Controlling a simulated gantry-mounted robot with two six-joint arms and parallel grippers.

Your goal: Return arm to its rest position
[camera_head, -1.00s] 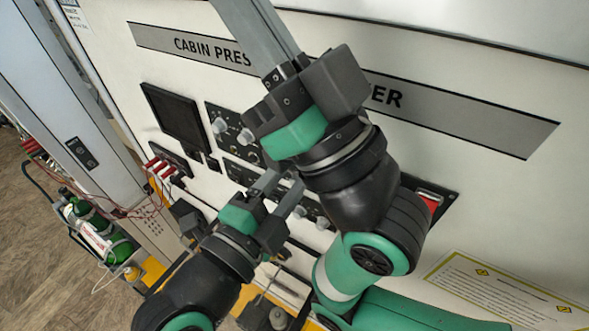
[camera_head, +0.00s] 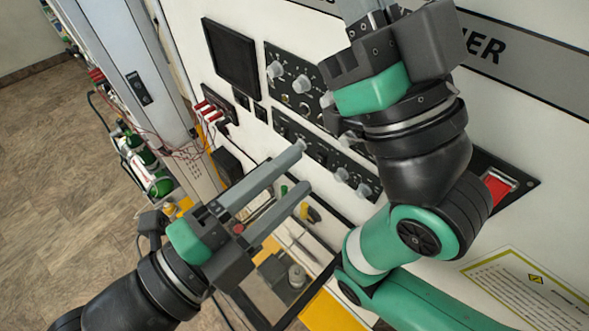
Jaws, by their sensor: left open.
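My left gripper (camera_head: 301,168) is open and empty. Its two long grey fingers are parallel, point up and to the right, and lie in front of the lower control panel (camera_head: 318,152). I cannot tell whether a fingertip touches a knob there. My right gripper's green and black body (camera_head: 385,80) is at the upper right, in front of the white trainer wall. Its fingers run out of the top of the picture, so their tips are hidden.
The trainer wall carries a dark screen (camera_head: 231,58), a knob panel (camera_head: 292,78) and a red switch (camera_head: 496,187). Green cylinders (camera_head: 153,178) stand at the left with red cables nearby. A tray with small items (camera_head: 297,278) lies below the left gripper. Open floor is at the left.

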